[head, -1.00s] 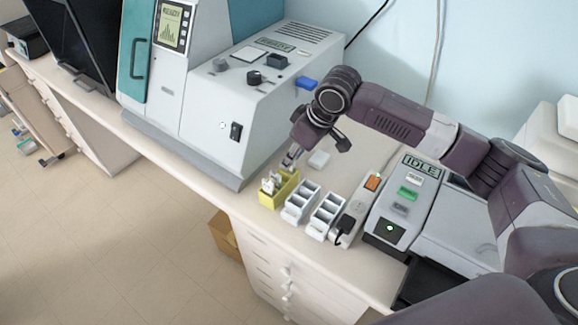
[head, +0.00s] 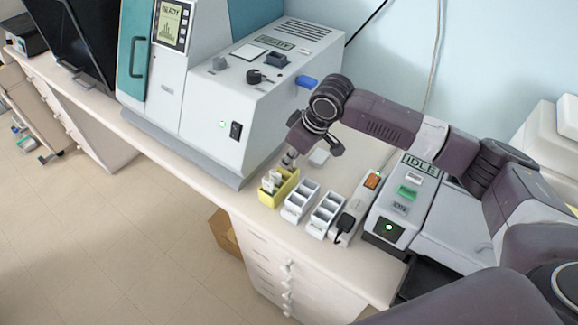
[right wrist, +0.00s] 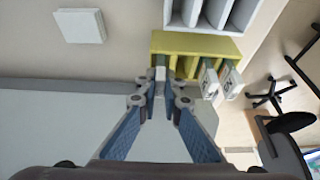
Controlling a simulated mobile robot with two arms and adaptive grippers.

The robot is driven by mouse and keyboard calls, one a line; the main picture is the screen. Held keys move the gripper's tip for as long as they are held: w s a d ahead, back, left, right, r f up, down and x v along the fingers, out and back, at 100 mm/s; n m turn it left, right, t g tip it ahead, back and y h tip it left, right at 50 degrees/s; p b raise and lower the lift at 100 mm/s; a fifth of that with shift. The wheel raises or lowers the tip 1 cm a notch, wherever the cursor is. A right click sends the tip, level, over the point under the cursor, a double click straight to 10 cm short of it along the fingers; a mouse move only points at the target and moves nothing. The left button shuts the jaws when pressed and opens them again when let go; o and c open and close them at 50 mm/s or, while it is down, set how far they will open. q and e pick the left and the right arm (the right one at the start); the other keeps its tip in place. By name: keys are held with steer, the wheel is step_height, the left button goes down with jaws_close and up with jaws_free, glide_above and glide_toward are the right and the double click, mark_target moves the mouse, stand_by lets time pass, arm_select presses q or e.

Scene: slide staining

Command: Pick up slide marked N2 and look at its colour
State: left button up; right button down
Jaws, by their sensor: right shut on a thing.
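A yellow slide rack (head: 279,199) stands on the bench and also shows in the right wrist view (right wrist: 197,42). Two slides with white labels, a left one (right wrist: 209,82) and a right one (right wrist: 231,82), stand in its slots. The marks on them are too small to read. My right gripper (head: 288,160) is at the far end of the rack. In the right wrist view, its fingers (right wrist: 160,82) are shut on a small pale piece, seemingly a slide end, over the rack's left part. Its mark and colour cannot be made out. My left gripper is not in view.
Two white racks, a left one (head: 293,215) and a right one (head: 317,231), stand right of the yellow rack. A pale square block (head: 319,158) lies behind. A large machine (head: 205,110) stands left; a device reading IDLE (head: 392,232) stands right. The bench's front edge is close.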

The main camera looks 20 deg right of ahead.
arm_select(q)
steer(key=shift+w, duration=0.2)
arm_select(e)
steer(key=shift+r, duration=0.15)
steer(key=shift+w+r, duration=0.1)
steer(key=shift+r, duration=0.2)
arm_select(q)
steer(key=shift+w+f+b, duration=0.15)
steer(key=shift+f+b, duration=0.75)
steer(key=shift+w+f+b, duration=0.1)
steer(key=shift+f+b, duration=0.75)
arm_select(e)
step_height(320, 180, up, 19)
steer(key=shift+r, duration=0.1)
